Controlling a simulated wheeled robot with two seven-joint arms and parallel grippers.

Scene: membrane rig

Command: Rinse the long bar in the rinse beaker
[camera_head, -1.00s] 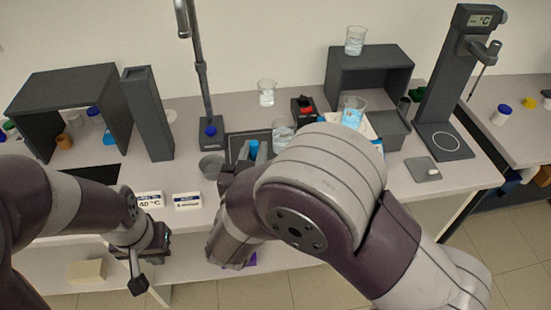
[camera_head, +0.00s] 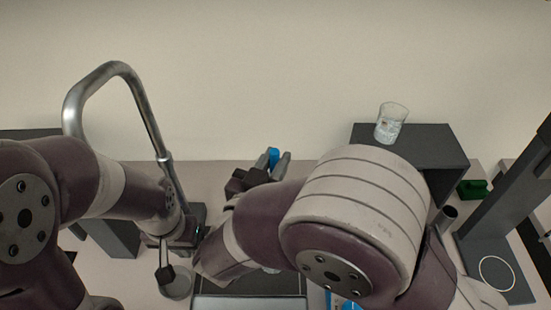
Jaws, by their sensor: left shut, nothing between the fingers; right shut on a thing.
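My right gripper (camera_head: 276,160) is shut on a small blue thing (camera_head: 273,155), held up near the back edge of the bench. I cannot tell whether this blue thing is the long bar or part of it. My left gripper (camera_head: 166,272) is shut and empty at lower left, over a round grey cup (camera_head: 178,288). A glass beaker (camera_head: 390,123) with clear liquid stands on the grey shelf box (camera_head: 440,145) at the back right. I cannot tell whether it is the rinse beaker. My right arm hides much of the middle bench.
A bent metal column (camera_head: 148,118) rises close behind my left arm. A dark tray (camera_head: 250,284) lies at the bottom middle. A grey stand with a ringed plate (camera_head: 497,273) is at the right. A green block (camera_head: 472,188) lies near the shelf box.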

